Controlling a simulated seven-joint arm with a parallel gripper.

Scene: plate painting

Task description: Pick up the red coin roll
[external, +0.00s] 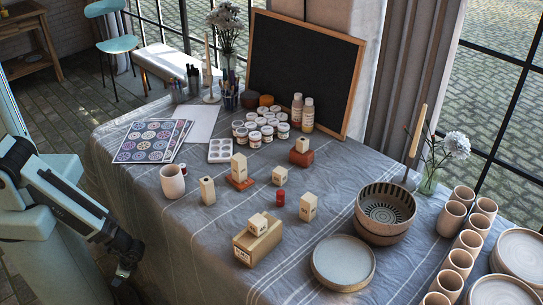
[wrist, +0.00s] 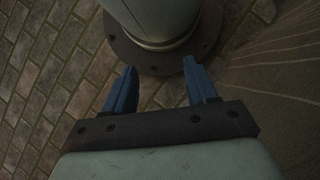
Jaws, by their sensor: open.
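A small red cylinder (external: 280,198), which looks like the red coin roll, stands upright on the cloth-covered table (external: 220,237) among pale wooden blocks. Another small dark red piece (external: 183,171) sits just behind a beige cup; it is partly hidden and I cannot tell what it is. My gripper (external: 122,272) hangs off the table's left side at the lower left, far from the red cylinder. In the wrist view my gripper (wrist: 160,72) has its two blue fingers wide apart with nothing between them. No table object shows there.
Pale wooden blocks (external: 308,207) stand around the red cylinder, with a wooden box (external: 257,246) in front. A beige cup (external: 172,181) stands at the left. Bowls (external: 385,208), a plate (external: 343,263) and several cups (external: 458,262) fill the right. Paint jars (external: 255,140) are behind.

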